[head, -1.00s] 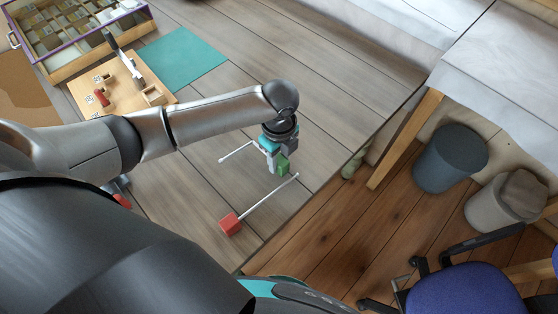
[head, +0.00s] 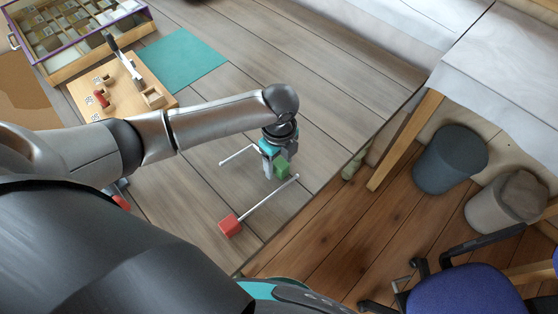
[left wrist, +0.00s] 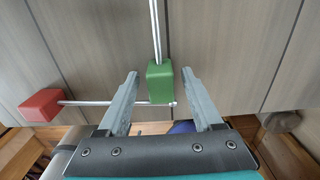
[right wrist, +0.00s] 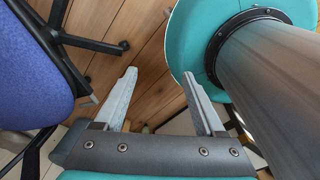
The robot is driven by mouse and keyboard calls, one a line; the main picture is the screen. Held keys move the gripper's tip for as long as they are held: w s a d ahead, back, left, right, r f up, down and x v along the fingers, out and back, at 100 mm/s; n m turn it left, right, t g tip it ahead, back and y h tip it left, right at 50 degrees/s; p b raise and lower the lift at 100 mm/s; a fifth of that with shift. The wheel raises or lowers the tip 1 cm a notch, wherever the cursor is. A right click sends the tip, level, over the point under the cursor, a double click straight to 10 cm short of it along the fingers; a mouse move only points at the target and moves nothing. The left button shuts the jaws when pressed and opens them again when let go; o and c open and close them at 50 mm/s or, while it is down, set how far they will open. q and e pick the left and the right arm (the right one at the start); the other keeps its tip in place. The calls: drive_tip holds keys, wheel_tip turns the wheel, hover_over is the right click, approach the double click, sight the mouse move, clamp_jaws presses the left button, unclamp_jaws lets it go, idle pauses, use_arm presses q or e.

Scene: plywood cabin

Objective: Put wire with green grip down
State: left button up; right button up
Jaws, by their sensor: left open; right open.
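The wire with the green grip (head: 282,168) is at the right part of the grey plank table, its pale wire pointing left in the head view. My left gripper (head: 274,174) points down over it. In the left wrist view, the green grip (left wrist: 159,82) lies between the two open fingers of my left gripper (left wrist: 165,82), with a gap on both sides, and its wire runs up out of the picture. Whether the grip touches the table is hard to tell. My right gripper (right wrist: 165,82) is open and empty, away from the table, above the wooden floor.
A wire with a red grip (head: 230,225) lies close by near the table edge, its wire passing beside the green grip. A wooden fixture board (head: 125,90), teal mat (head: 180,62) and compartment box (head: 85,50) are at the upper left. A blue chair (right wrist: 35,70) stands near my right gripper.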

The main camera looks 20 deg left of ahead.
use_arm(q)
wheel_tip(320, 180, up, 12)
drive_tip(key=p, duration=0.2)
drive_tip(key=shift+r+p, duration=0.15)
drive_tip(key=shift+p, duration=0.25)
